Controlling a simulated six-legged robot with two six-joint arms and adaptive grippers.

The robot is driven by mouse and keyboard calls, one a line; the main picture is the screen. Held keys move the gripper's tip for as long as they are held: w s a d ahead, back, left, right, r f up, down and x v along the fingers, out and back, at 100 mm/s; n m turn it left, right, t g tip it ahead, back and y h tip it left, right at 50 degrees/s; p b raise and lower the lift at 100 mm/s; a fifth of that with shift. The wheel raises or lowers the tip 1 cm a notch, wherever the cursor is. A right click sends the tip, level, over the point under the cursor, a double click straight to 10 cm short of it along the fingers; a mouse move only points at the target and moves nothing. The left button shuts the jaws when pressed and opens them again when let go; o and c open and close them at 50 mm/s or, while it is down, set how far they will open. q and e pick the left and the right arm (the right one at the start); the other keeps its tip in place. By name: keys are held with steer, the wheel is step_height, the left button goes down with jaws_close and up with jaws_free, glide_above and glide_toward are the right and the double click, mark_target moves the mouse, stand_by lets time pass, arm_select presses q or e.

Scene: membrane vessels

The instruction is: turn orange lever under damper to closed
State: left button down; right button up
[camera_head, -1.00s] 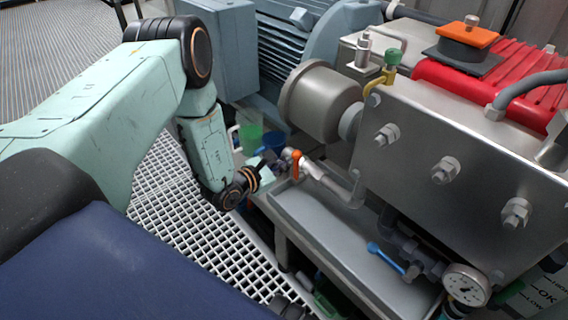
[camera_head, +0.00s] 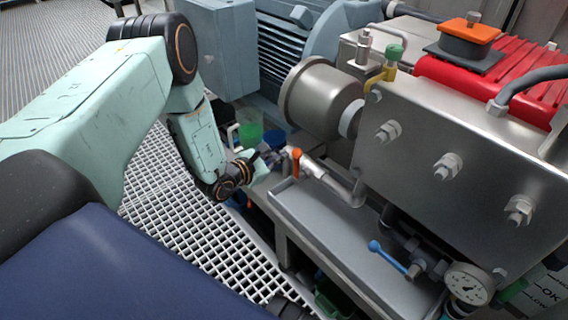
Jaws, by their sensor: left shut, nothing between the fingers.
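The orange lever (camera_head: 296,160) sits on a small valve at the left end of a bent metal pipe (camera_head: 330,183), below the grey cylindrical damper (camera_head: 322,100). The lever stands roughly upright in the picture, across the line of the pipe. My left gripper (camera_head: 272,159) is just left of the lever, with its fingers shut and nothing held. The fingers are small and dark here, and I cannot tell whether they touch the lever or valve. My right gripper is not in view.
A metal drip tray (camera_head: 338,246) lies under the pipe. A blue lever (camera_head: 388,257) and a pressure gauge (camera_head: 468,283) are at lower right. A green cup (camera_head: 250,134) and a blue cup (camera_head: 274,140) stand behind my gripper. The steel pump block (camera_head: 455,150) fills the right.

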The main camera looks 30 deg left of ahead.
arm_select(q)
steer(key=s+a+p, duration=0.1)
steer(key=s+p, duration=0.2)
steer(key=s, duration=0.7)
